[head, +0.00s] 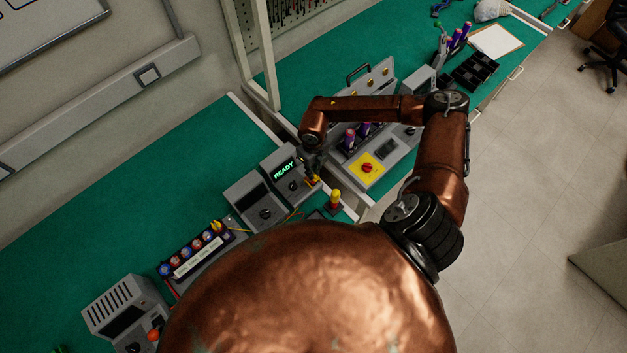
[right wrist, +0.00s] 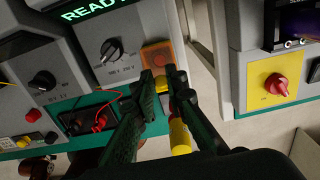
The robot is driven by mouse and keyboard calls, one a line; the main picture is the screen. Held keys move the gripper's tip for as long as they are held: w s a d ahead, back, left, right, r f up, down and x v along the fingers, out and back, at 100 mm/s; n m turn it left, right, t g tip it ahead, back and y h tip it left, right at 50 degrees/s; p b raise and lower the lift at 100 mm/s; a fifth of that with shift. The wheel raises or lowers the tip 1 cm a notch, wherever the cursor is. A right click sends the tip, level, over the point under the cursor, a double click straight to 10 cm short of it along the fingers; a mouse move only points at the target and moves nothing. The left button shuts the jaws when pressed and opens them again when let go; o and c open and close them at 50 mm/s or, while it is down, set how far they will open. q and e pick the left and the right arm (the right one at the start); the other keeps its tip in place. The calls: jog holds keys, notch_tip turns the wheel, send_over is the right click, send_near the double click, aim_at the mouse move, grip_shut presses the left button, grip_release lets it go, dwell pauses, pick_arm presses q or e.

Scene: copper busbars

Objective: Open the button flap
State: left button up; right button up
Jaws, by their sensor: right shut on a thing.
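The button flap is an orange, see-through square (right wrist: 160,54) on the front right of the grey unit (head: 281,183) whose green display reads READY. In the right wrist view it appears to lie against the panel, to the right of a black knob (right wrist: 111,50). My right gripper (right wrist: 162,77) is at the flap's near edge, its fingers closed around a small yellow piece there, which seems to be the flap's tab. In the head view my right gripper (head: 314,171) comes down over this unit and partly hides the flap. My left gripper is not in view.
A yellow post with a red top (head: 334,200) stands close in front of the unit; it also shows just under my fingers in the right wrist view (right wrist: 180,135). A panel with a red knob on a yellow plate (right wrist: 277,85) is to the right, across a gap.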

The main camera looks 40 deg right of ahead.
jog(key=shift+w+r, duration=0.1)
jog(key=shift+w, duration=0.1)
jog(key=shift+w+a+r+b, duration=0.1)
jog(key=shift+w+r+b, duration=0.1)
jog(key=shift+w, duration=0.3)
jog(key=shift+w+r+b, duration=0.1)
jog(key=shift+w+b, duration=0.05)
jog(key=shift+w, duration=0.3)
jog(key=o, duration=0.5)
notch_tip(320, 180, up, 7)
jog(key=p, duration=0.4)
dwell(0.5)
jog(key=shift+o, duration=0.5)
